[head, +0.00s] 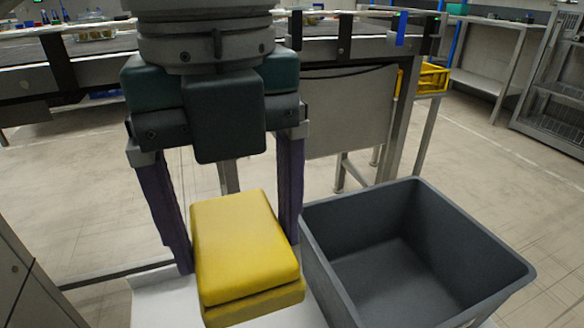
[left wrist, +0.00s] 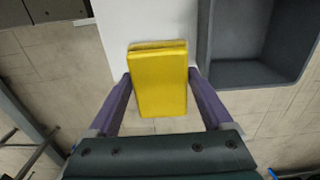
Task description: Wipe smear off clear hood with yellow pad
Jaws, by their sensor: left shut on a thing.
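The yellow pad (head: 243,245) is a thick block with a seam near its lower edge. My left gripper (head: 238,240) is shut on it, with one purple finger on each side, in front of a white surface (head: 155,300). The left wrist view shows the pad (left wrist: 159,85) between the two fingers of the left gripper (left wrist: 160,85). I cannot tell whether the pad touches the white surface. The clear hood and the smear cannot be made out. My right gripper is not in view.
An empty grey bin (head: 480,255) stands just right of the pad; it also shows in the left wrist view (left wrist: 203,45). A conveyor (head: 330,50) runs across the back. A yellow crate (head: 432,77) sits behind right. Open floor (head: 500,160) lies beyond the bin.

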